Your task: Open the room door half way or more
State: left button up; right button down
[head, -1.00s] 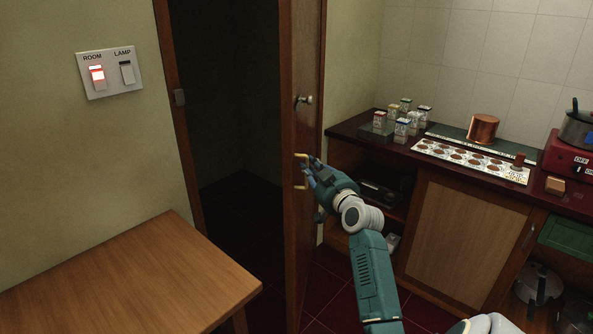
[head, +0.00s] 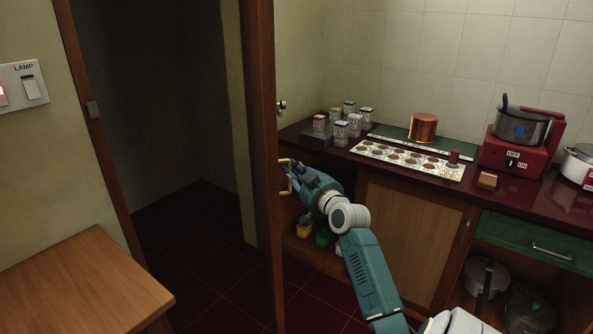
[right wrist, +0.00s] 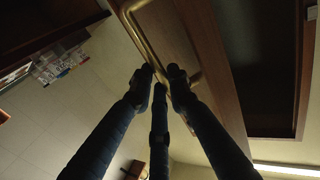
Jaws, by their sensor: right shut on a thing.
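The wooden room door (head: 264,190) stands open and shows nearly edge-on in the head view. A wide dark opening lies to its left, up to the door frame (head: 93,112). The brass pull handle (head: 286,176) is on the door's right face, below a silver knob (head: 281,107). My right gripper (head: 293,181) is shut on the handle. The right wrist view also shows the handle (right wrist: 146,48), with my dark fingers (right wrist: 160,76) at its bar. Part of the grip is hidden by the fingers. My left gripper is not in view.
A wooden table (head: 88,285) stands at the lower left. A counter (head: 300,133) with jars, a copper pot (head: 423,128) and a red cooker (head: 520,152) runs along the right, with open shelves below. Dark red floor (head: 205,262) is clear in the doorway.

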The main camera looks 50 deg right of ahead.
jog(key=shift+d+r, duration=0.25)
jog(key=shift+r, duration=0.45)
jog(key=c, duration=1.8)
grip_release()
jog(key=shift+f, duration=0.1)
jog(key=shift+c, duration=0.2)
jog(key=shift+o, duration=1)
jog(key=shift+w+d+f, duration=0.15)
jog(key=shift+w+f, duration=0.1)
jog(key=shift+f, duration=0.05)
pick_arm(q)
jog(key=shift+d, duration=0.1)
pick_arm(e)
jog(key=v, duration=1.2)
jog(key=shift+f, duration=0.25)
jog(key=shift+w, duration=0.1)
